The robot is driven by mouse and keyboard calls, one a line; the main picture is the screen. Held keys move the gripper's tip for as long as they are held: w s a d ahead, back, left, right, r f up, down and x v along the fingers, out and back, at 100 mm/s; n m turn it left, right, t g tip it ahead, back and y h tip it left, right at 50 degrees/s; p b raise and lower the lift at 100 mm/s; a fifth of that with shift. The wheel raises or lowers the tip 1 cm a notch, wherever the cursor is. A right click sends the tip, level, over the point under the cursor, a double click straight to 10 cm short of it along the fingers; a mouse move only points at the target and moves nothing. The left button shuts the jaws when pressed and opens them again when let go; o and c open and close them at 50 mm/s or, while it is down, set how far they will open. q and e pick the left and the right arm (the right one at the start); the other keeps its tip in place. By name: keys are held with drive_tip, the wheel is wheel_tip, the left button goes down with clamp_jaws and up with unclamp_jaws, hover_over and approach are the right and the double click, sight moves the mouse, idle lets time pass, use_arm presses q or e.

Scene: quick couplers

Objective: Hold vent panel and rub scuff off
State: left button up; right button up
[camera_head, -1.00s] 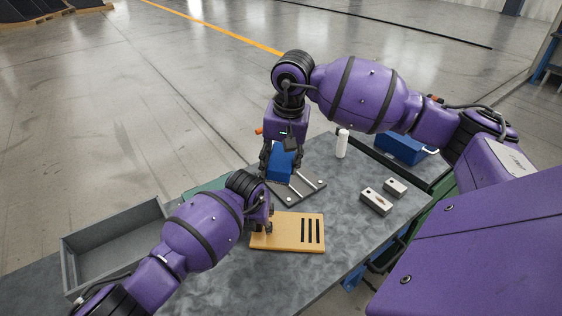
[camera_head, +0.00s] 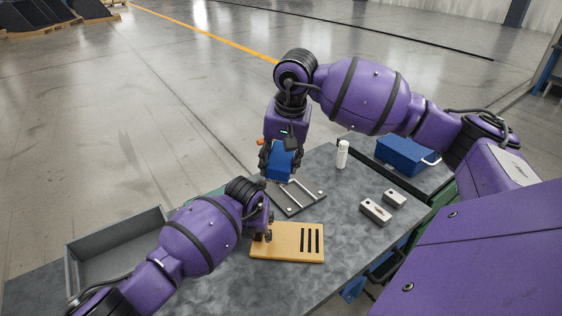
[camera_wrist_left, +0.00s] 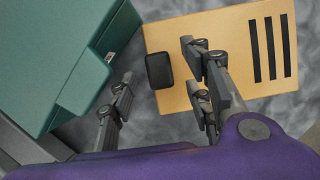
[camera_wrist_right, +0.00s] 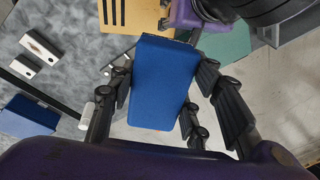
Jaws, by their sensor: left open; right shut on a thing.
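The tan vent panel (camera_head: 287,242) with black slots lies flat on the table; it also shows in the left wrist view (camera_wrist_left: 220,50). A dark rounded patch (camera_wrist_left: 160,71), perhaps the scuff, shows near its left edge. My left gripper (camera_head: 264,234) is open at that end; in the left wrist view one finger is over the panel and the other beyond its edge. My right gripper (camera_head: 281,153) is shut on a blue block (camera_wrist_right: 162,80) and holds it above a grey rack (camera_head: 296,197) with light rails. The scuff is not clear in the head view.
A white bottle (camera_head: 342,154) and two metal blocks (camera_head: 375,211) stand on the table to the right. A blue box (camera_head: 405,155) is beyond them. A grey open tray (camera_head: 117,245) is at left. A green case (camera_wrist_left: 60,60) lies beside the panel.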

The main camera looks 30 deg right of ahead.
idle(0.3)
use_arm(q)
drive_tip(key=shift+b+x, duration=0.4)
drive_tip(key=shift+x, duration=0.5)
use_arm(e)
drive_tip(key=shift+s+x, duration=0.25)
drive_tip(key=shift+x, duration=1.05)
drive_tip(key=shift+f, duration=0.1)
use_arm(q)
drive_tip(key=shift+c, duration=0.3)
clamp_jaws()
